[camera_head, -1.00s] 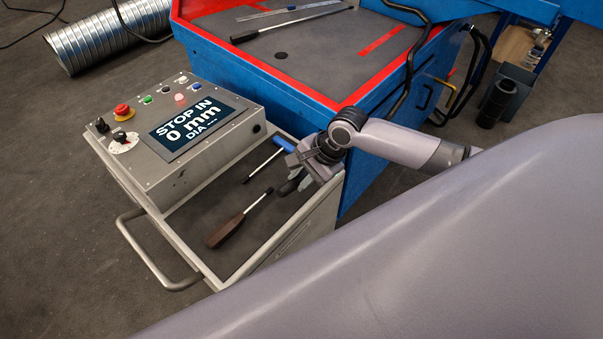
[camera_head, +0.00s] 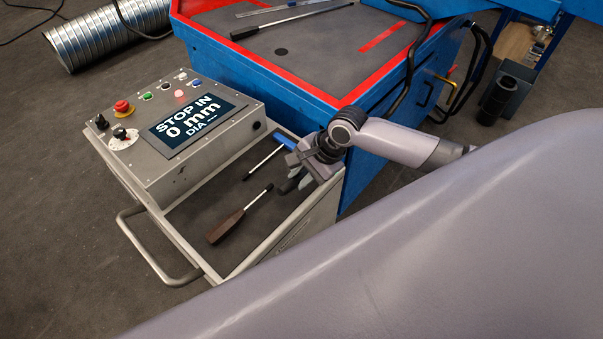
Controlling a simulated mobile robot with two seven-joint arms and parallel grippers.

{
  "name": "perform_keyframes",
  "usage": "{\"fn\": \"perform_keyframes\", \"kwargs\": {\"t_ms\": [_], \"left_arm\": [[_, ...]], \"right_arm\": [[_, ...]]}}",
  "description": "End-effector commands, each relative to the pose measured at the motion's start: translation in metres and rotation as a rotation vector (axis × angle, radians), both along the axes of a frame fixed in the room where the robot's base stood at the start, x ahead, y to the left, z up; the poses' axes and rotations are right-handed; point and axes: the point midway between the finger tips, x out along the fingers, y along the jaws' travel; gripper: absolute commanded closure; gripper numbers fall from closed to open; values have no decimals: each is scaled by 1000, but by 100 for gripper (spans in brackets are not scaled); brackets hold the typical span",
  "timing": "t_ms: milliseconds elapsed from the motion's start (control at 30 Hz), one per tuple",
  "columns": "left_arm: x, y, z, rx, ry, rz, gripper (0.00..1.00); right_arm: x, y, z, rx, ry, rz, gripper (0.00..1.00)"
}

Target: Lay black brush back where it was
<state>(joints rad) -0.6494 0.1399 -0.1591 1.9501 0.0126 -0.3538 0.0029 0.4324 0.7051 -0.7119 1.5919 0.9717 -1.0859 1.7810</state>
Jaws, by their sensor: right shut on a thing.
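My right gripper (camera_head: 299,162) is low over the right end of the cart's tool tray (camera_head: 190,215), pointing down and left. It is shut on a dark thing, which seems to be the black brush (camera_head: 291,183). The gripper hides much of the brush, and I cannot tell whether it touches the tray floor. My left gripper is not in view.
On the tray, a blue-handled tool (camera_head: 268,157) lies just left of the gripper, and a brown-handled screwdriver (camera_head: 228,227) lies nearer the front. A control box (camera_head: 160,165) stands left of the tray. The blue bench (camera_head: 265,85) is close behind the gripper.

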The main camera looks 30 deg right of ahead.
Motion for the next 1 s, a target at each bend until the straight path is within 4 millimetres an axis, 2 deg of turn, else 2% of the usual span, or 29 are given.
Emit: {"fn": "perform_keyframes", "kwargs": {"t_ms": [333, 367, 433, 467, 767, 1000], "left_arm": [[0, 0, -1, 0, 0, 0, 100], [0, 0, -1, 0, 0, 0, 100], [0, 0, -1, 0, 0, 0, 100], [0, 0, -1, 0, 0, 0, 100], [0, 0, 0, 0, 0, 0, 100], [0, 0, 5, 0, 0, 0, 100]], "right_arm": [[0, 0, -4, 0, 0, -1, 100], [0, 0, -4, 0, 0, -1, 74], [0, 0, -4, 0, 0, -1, 52], [0, 0, -4, 0, 0, -1, 48], [0, -1, -3, 0, 0, -1, 48], [-8, -12, 25, 0, -2, -1, 48]]}}
